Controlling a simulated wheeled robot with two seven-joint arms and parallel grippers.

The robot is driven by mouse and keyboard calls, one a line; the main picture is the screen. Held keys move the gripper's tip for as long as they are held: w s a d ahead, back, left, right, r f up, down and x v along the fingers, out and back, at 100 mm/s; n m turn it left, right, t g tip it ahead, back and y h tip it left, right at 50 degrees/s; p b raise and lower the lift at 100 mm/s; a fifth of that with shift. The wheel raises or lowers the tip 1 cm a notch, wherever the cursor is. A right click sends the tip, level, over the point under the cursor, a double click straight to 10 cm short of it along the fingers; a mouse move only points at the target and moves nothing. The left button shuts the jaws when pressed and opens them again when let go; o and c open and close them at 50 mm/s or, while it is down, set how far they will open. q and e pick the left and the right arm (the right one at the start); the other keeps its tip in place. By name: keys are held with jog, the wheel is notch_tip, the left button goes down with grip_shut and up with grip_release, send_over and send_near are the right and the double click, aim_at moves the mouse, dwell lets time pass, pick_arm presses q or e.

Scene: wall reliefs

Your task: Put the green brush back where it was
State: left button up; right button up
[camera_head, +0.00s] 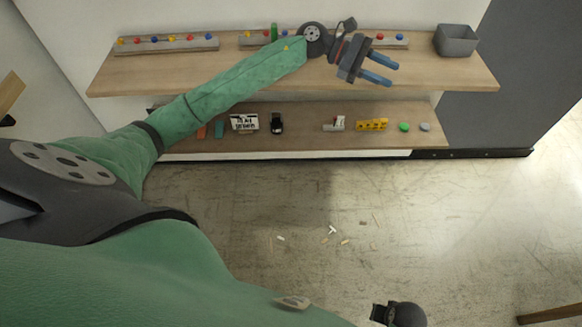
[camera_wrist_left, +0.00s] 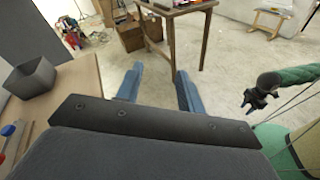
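A small upright green thing (camera_head: 274,32), perhaps the green brush, stands at the middle rack (camera_head: 256,41) on the upper shelf in the head view, just beyond my left arm. It is too small to tell for sure. My left gripper (camera_head: 391,74) is over the right part of the upper shelf, right of the green thing. Its two blue fingers are apart with nothing between them; the left wrist view (camera_wrist_left: 160,72) also shows them empty. My right gripper (camera_head: 385,314) shows small and dark at the bottom of the head view; its fingers are unclear.
A grey bin (camera_head: 456,40) stands at the upper shelf's (camera_head: 150,72) right end. Racks with coloured knobs line its back. The lower shelf (camera_head: 300,138) holds several small items, including a yellow block (camera_head: 371,125) and a green lump (camera_head: 404,127). Small scraps lie on the open floor.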

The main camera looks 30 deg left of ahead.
pick_arm(q)
jog(key=s+a+f+m+t+y, duration=0.2)
jog(key=f+m+t+y, duration=0.25)
jog(key=f+m, duration=0.5)
jog(key=s+a+f+m+t+y, duration=0.2)
jog(key=f+m+t+y, duration=0.25)
jog(key=f+m, duration=0.5)
jog(key=s+a+f+m+t+y, duration=0.2)
jog(key=f+m+t+y, duration=0.25)
jog(key=f+m, duration=0.5)
jog(key=s+f+n+g+y, duration=0.3)
jog(key=s+f+n+g, duration=0.35)
jog(key=s+f, duration=0.55)
jog(key=s+d+f+n+g+h, duration=0.1)
jog(key=s+f+g, duration=0.3)
jog(key=s, duration=0.6)
jog(key=s+d+f+n+g, duration=0.1)
jog(key=s+f+n+g, duration=0.2)
jog(key=s, duration=0.8)
notch_tip(320, 180, down, 2)
jog(key=shift+d+f+n+g+h, duration=0.15)
jog(key=shift+d+n+g+h, duration=0.2)
jog(key=shift+d+n+g, duration=0.05)
